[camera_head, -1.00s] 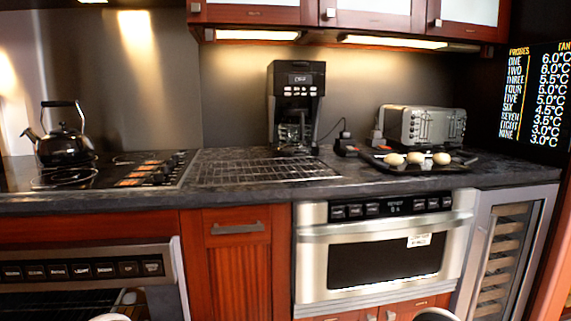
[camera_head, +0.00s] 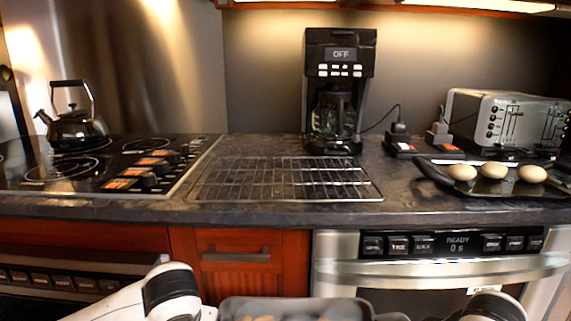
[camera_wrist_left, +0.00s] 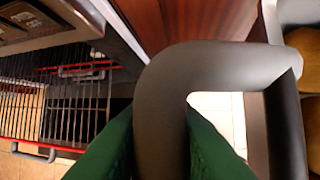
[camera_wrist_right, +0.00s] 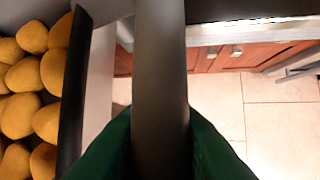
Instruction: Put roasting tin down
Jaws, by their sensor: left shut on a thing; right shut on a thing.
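The dark grey roasting tin (camera_head: 295,306) shows at the bottom edge of the head view, held in front of the counter and below its top. Its near part is cut off. Round yellow-brown pieces, like potatoes, lie in it and show in the right wrist view (camera_wrist_right: 35,75). My left gripper (camera_wrist_left: 160,145) is shut on the tin's grey loop handle (camera_wrist_left: 215,65). My right gripper (camera_wrist_right: 160,145) is shut on the opposite handle (camera_wrist_right: 160,60). In the head view the fingers of both grippers are out of sight.
A bare wire rack (camera_head: 283,180) lies on the counter between the cooktop (camera_head: 100,165) with its kettle (camera_head: 75,128) and a tray (camera_head: 510,188) with three round items. A coffee maker (camera_head: 338,85) stands behind the rack, a toaster (camera_head: 510,120) at right. An oven rack (camera_wrist_left: 70,90) shows low left.

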